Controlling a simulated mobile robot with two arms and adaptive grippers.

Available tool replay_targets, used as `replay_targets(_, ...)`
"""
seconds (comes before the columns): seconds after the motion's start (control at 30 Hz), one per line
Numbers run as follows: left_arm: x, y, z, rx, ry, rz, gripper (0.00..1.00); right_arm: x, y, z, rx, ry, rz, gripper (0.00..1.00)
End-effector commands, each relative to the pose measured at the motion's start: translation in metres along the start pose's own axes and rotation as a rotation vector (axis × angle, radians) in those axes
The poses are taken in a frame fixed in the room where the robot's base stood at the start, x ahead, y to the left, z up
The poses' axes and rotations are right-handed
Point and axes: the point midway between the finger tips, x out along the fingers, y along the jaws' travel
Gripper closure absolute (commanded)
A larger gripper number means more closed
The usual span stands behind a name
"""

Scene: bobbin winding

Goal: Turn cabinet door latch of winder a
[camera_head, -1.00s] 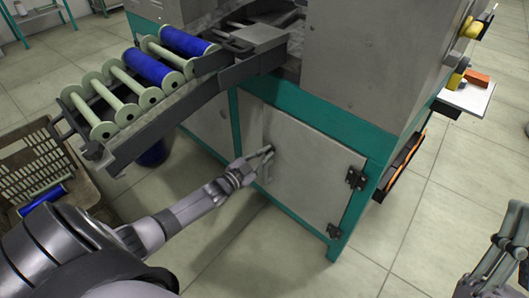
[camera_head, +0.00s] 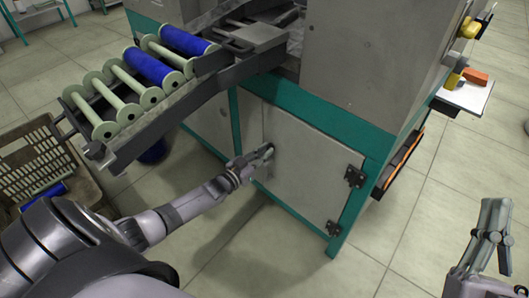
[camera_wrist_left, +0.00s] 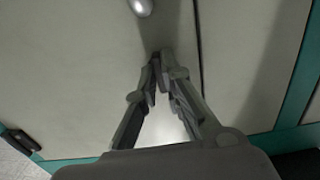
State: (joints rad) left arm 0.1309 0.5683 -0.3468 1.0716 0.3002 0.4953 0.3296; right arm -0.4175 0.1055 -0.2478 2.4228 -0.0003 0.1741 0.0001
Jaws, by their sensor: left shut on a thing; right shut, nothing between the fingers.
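The cabinet door (camera_head: 312,172) of the winder is a grey panel in a teal frame, and it looks shut. Its latch is small and mostly hidden by my left gripper (camera_head: 266,153) in the head view. The left gripper's fingers are closed together at the latch, near the door's left edge. In the left wrist view the fingertips (camera_wrist_left: 160,62) meet close to the door, and a rounded silver end of the latch (camera_wrist_left: 143,5) shows beyond them at the top. The grip point itself is hard to see. My right gripper (camera_head: 494,205) is shut and empty, away from the cabinet at lower right.
Hinges (camera_head: 354,176) sit on the door's right side. A sloping rack (camera_head: 150,135) with green and blue bobbins overhangs the left arm's far side. A crate (camera_head: 35,160) with a blue bobbin stands at left. Floor in front of the cabinet is clear.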

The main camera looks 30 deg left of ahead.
Motion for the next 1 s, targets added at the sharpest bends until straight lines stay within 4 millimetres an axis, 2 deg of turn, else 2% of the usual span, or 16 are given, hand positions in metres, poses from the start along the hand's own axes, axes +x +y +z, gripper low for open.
replay_targets(0.37,-0.0002,0.0002,0.0006,-0.007,-0.001,0.0,1.0,-0.0001,0.0001,0.0005,0.0,-0.002,0.0,1.0)
replay_targets(0.4,-0.0002,0.0003,0.0006,-0.007,-0.001,0.0,0.9,-0.0001,0.0001,0.0005,0.0,-0.002,0.0,1.0)
replay_targets(0.67,-0.0001,0.0002,0.0004,-0.005,-0.001,0.0,0.72,-0.0002,0.0002,0.0005,0.0,-0.002,0.001,1.0)
replay_targets(1.0,-0.0026,0.0001,0.0008,-0.004,-0.001,0.0,0.72,0.0003,0.0004,-0.0012,-0.002,0.001,-0.001,1.0)
